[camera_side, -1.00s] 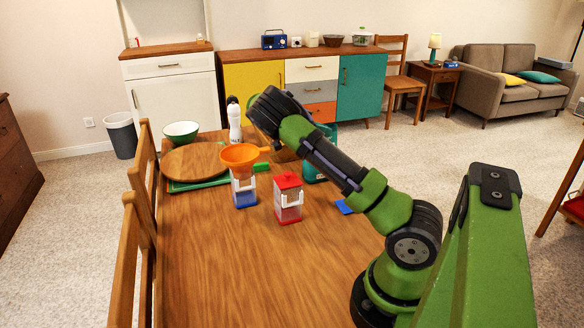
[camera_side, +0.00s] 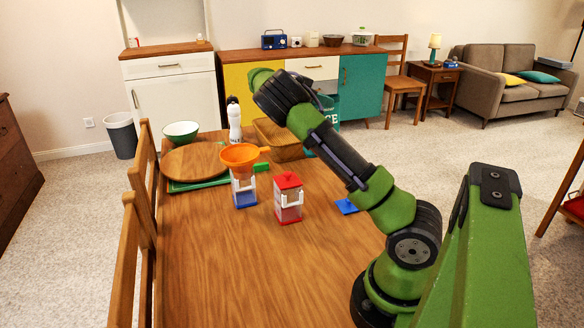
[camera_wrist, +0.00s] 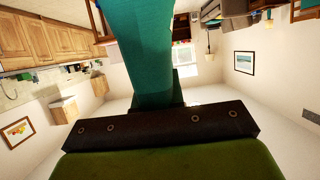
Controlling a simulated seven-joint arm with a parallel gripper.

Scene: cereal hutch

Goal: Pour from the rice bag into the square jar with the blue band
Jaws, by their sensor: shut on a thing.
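The teal rice bag (camera_side: 331,124) shows in the side view behind my arm, raised over the back right of the table. Part of its white lettering is visible, and my arm hides much of it. In the wrist view the bag (camera_wrist: 145,50) fills the upper middle, in front of my gripper (camera_wrist: 162,98), which is shut on it. In the side view my wrist covers the fingers. The square jar with the blue band (camera_side: 245,199) stands upright on the table, left of the bag. An orange funnel (camera_side: 240,155) sits on its top, handle to the right.
A similar jar with red lid and band (camera_side: 288,201) stands just right of the blue one. A flat blue lid (camera_side: 346,207) lies further right. A wicker basket (camera_side: 278,143), white bottle (camera_side: 234,122), round board (camera_side: 190,160) and bowl (camera_side: 180,132) are behind. The front table is clear.

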